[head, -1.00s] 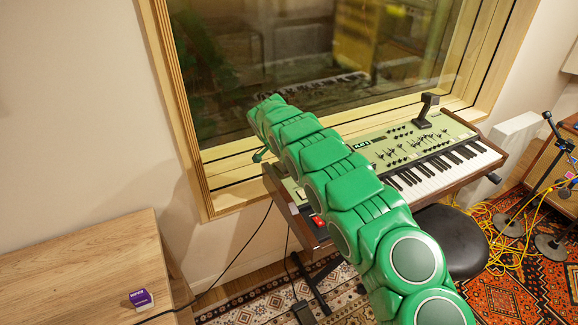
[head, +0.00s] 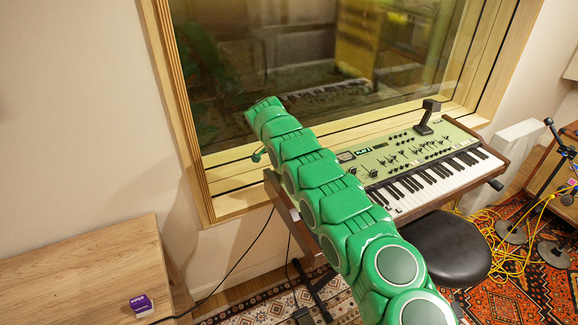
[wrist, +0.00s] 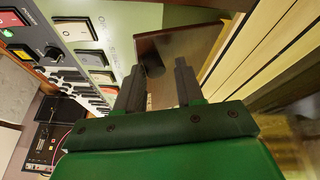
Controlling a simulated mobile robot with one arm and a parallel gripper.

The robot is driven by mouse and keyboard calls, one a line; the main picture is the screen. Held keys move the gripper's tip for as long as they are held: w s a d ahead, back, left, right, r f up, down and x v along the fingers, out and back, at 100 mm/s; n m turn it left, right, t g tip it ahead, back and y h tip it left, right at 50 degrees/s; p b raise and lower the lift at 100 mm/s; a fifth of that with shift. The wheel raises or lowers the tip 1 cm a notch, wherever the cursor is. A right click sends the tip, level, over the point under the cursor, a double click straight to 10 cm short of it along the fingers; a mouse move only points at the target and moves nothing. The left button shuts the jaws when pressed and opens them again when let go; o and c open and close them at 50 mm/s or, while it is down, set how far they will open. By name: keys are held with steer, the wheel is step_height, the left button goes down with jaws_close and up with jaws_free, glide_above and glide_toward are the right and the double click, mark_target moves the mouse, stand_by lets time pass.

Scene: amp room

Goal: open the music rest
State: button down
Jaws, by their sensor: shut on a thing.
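The green-topped synthesizer keyboard (head: 400,153) stands below the window, partly hidden by my green arm. In the wrist view, its panel (wrist: 90,10) with rocker switches is at the upper left. A brown wooden panel (wrist: 188,50) lies beyond my fingers, with a dark rounded knob (wrist: 153,62) at its near side. I cannot tell for certain whether this panel is the music rest. My gripper (wrist: 158,68) has its two dark fingers on either side of the knob and appears shut on it. In the head view, my arm hides the gripper.
Pale wooden window trim (wrist: 250,50) runs close on the right of my gripper. A black device (head: 427,118) stands on the synthesizer's back. A black stool (head: 447,245) is in front. A wooden table (head: 85,265) with a purple box (head: 140,305) is at left.

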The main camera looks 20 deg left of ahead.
steer(key=shift+w+a, duration=0.2)
steer(key=shift+a, duration=0.05)
steer(key=shift+w+a+r, duration=0.15)
steer(key=shift+a+r, duration=0.05)
steer(key=shift+r, duration=0.15)
stand_by(0.3)
steer(key=shift+w+a, duration=0.1)
steer(key=shift+w, duration=0.15)
stand_by(0.9)
steer(key=c, duration=1)
jaws_free()
steer(key=shift+s+r, duration=0.1)
steer(key=shift+r, duration=0.15)
steer(key=shift+r, duration=1.5)
